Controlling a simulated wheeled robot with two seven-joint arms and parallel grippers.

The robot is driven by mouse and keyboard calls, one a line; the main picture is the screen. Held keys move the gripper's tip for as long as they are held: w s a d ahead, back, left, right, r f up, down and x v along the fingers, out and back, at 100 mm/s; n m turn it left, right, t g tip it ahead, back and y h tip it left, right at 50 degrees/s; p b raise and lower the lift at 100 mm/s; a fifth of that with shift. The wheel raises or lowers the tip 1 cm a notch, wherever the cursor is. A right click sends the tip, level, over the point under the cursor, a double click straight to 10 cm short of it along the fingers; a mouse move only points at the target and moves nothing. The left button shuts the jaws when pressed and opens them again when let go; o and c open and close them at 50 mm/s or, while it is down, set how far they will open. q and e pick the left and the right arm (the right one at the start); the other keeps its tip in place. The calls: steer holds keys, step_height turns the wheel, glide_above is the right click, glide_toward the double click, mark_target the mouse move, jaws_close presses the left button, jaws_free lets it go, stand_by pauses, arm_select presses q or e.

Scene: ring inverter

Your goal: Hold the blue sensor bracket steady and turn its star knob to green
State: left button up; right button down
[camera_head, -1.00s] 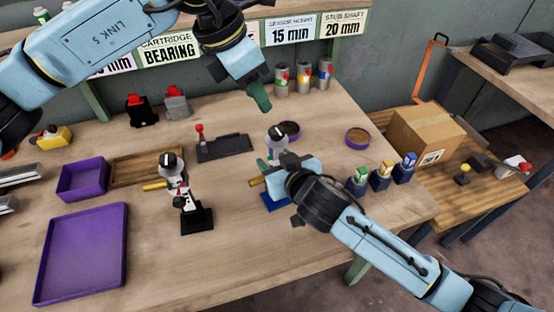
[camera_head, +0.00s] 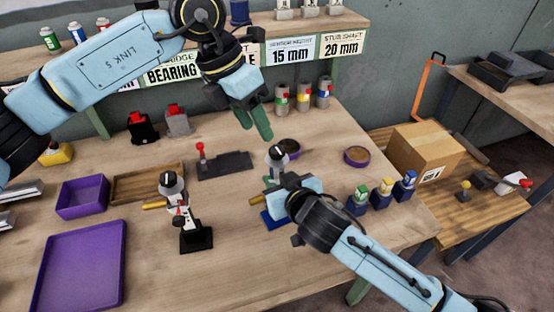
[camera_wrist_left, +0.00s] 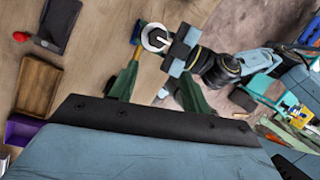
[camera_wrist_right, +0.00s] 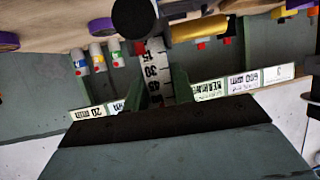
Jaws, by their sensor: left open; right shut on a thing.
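The blue sensor bracket stands on the bench in the head view, with a blue base (camera_head: 270,222) and a grey-white round head (camera_head: 277,156). My right gripper (camera_head: 276,187) is shut on its post; the right wrist view shows the number-marked white post (camera_wrist_right: 157,66) between green fingers. A brass cylinder (camera_head: 256,199) sticks out to the left. I cannot make out the star knob or its colour mark clearly. My left gripper (camera_head: 254,122) is open and empty, above and behind the bracket.
A similar bracket with a black base (camera_head: 196,239) stands to the left. Purple trays (camera_head: 80,262), a wooden tray (camera_head: 148,186) and a dark red-knobbed fixture (camera_head: 225,164) lie around. Small colour-topped blocks (camera_head: 381,192) stand right of my right gripper. The front middle bench is clear.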

mark_target(277, 148)
arm_select(q)
steer(key=w+a+f+n+g+h, duration=0.3)
steer(key=f+n+h, duration=0.3)
steer(key=n, duration=0.6)
steer(key=w+a+f+n+g+h, duration=0.35)
steer(key=n+h, duration=0.35)
steer(key=n, duration=0.5)
steer(key=shift+t, duration=0.45)
steer(key=x, duration=0.7)
steer(key=s+x, duration=0.1)
steer(key=x, duration=0.3)
steer(key=shift+s+d+r, duration=0.1)
steer(key=shift+d+r, duration=0.1)
steer(key=shift+r, duration=0.1)
steer(key=c, duration=0.9)
